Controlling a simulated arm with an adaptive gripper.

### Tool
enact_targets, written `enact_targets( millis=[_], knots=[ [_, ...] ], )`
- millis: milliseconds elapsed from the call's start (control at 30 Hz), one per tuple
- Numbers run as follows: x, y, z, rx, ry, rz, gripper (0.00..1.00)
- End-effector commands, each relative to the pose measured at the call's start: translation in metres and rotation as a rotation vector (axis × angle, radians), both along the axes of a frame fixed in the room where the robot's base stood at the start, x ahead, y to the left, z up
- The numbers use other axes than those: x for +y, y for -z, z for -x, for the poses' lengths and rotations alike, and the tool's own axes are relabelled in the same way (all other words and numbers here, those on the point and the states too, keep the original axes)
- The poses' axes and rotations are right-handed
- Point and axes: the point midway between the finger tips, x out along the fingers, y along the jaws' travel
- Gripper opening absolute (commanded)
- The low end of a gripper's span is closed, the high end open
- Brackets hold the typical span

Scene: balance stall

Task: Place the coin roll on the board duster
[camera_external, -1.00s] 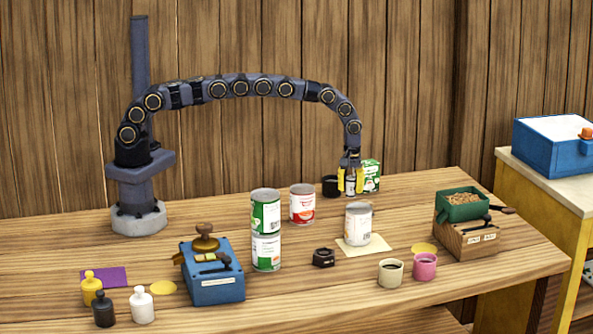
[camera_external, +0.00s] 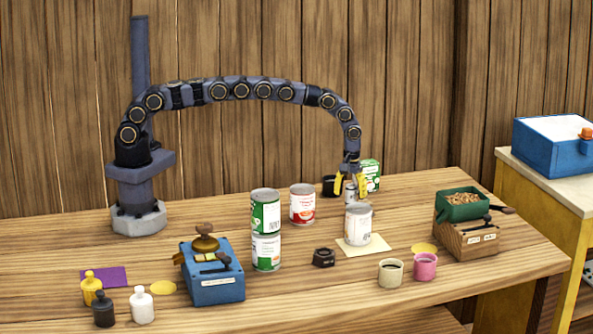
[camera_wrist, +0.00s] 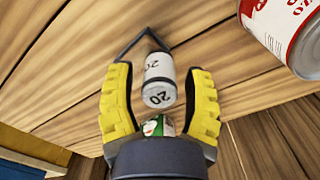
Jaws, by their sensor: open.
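The coin roll is a pale grey-white cylinder with a dark band and "20" on it. In the wrist view the coin roll (camera_wrist: 158,80) shows beyond and between my two yellow finger pads, apart from both. My gripper (camera_wrist: 160,100) is open around the line to it. In the external view my gripper (camera_external: 350,188) is over the back of the table, and the coin roll (camera_external: 350,194) shows partly between the fingers. What the roll rests on is hard to make out. I cannot tell for sure which thing is the board duster.
A green-white box (camera_external: 370,172) and a dark cup (camera_external: 329,186) stand close to my gripper. A red-white can (camera_external: 302,204) is left, a stack of two cans (camera_external: 266,250) farther left. A can (camera_external: 358,224) stands on a pale sheet in front.

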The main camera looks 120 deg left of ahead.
Motion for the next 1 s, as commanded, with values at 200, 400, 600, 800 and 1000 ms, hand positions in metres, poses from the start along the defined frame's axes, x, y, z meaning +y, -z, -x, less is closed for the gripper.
enact_targets(
  millis=[200, 400, 600, 800, 1000],
  knots=[
    [0.0, -0.044, -0.002, -0.006, 0.003, -0.005, 0.5],
    [0.0, -0.085, -0.002, -0.007, 0.001, -0.004, 0.5],
    [0.0, -0.109, -0.001, -0.002, 0.001, -0.001, 0.5],
    [-0.001, -0.114, 0.0, 0.001, 0.001, 0.0, 0.5],
    [-0.005, -0.118, -0.001, -0.001, 0.016, 0.002, 0.5]
  ],
)
